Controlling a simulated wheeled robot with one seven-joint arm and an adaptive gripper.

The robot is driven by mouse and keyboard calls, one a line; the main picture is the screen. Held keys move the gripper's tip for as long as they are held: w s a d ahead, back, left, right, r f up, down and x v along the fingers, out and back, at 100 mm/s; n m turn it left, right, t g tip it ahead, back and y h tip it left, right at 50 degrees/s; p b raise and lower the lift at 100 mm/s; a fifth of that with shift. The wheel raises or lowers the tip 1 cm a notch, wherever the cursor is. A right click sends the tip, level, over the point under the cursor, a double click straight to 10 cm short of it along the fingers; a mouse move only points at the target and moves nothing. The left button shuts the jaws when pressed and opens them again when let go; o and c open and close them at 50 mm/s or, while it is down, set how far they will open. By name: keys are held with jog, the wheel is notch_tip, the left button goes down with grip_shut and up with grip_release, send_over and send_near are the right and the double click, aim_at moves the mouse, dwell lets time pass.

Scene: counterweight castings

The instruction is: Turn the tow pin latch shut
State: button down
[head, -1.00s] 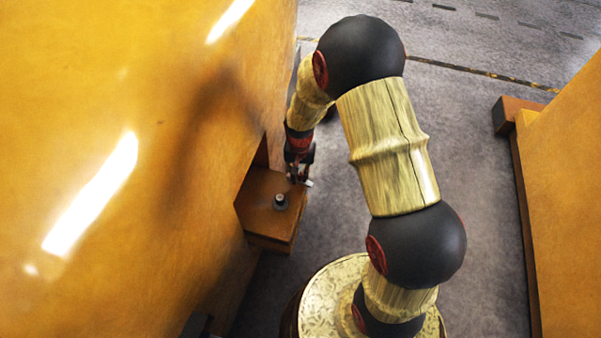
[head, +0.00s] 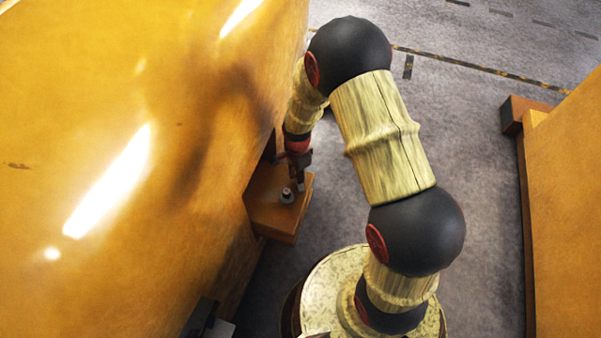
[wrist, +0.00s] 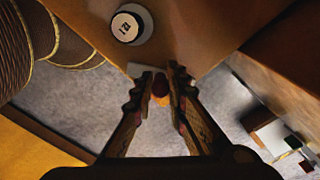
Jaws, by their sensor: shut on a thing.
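The tow pin (head: 287,195) stands upright on an orange-brown block that juts from the big casting. In the wrist view its round white top (wrist: 127,24) carries dark markings. My gripper (head: 299,183) points down at the block's outer edge, just beside the pin. In the wrist view my gripper (wrist: 161,84) is closed around a small orange-red rounded piece (wrist: 160,88), which looks like part of the latch. A pale grey flat piece (wrist: 140,70) shows by the left fingertip. The fingers hide most of the latch, so its exact angle is unclear.
The large glossy orange casting (head: 80,120) fills the left side. Another orange casting (head: 570,170) stands at the right, with a grey floor aisle (head: 470,170) between. A dark fitting (head: 205,320) sticks out low on the left casting.

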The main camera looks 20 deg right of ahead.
jog(key=shift+w+a+m, duration=0.1)
jog(key=shift+a+m, duration=0.15)
jog(key=shift+m, duration=0.45)
jog(key=c, duration=1.8)
grip_release()
jog(key=shift+o, duration=0.3)
notch_tip(320, 180, up, 12)
